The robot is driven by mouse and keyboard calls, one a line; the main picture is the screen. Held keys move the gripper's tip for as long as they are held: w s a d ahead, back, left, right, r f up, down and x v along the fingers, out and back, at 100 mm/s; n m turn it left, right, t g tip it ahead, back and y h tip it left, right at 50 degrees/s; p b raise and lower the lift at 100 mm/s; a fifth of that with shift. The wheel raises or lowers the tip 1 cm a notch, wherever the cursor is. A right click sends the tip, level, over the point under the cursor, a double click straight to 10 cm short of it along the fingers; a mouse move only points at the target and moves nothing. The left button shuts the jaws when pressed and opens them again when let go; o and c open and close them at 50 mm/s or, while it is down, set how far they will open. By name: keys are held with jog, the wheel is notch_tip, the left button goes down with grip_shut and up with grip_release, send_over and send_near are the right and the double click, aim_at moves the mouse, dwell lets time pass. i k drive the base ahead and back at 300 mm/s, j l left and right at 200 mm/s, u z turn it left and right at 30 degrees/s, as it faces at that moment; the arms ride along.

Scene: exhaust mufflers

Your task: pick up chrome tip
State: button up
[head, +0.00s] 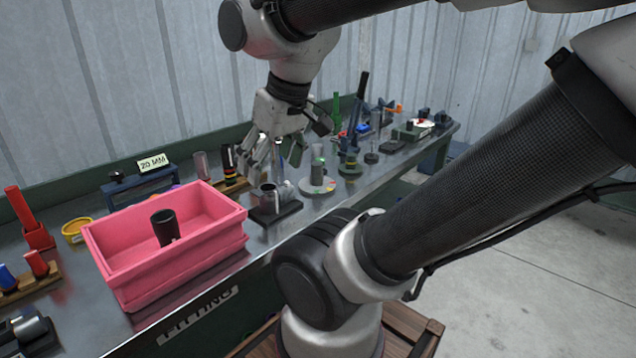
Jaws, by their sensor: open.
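A shiny metal cylinder that looks like a chrome tip (268,195) stands upright on a black block near the front edge of the bench, right of the pink bin. My gripper (264,162) hangs above and slightly behind it, fingers pointing down. The fingers are apart and I see nothing held between them. Another greyish cylinder (201,164) stands behind the pink bin, left of my gripper. I cannot tell for sure which of the two is the chrome tip.
The pink bin (112,258) holds a black cylinder (166,226). Black-and-yellow cylinders (229,160) stand close left of my gripper. A round plate with a green-grey cylinder (318,176) is to the right. Several tools and stands crowd the bench's far end.

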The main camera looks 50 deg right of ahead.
aim_at(277, 163)
jog(key=i+l, duration=0.1)
jog(key=l, duration=0.85)
jog(key=i+l, duration=0.15)
jog(key=l, duration=0.35)
jog(key=i+l, duration=0.1)
jog(key=l, duration=0.85)
jog(key=i, duration=0.05)
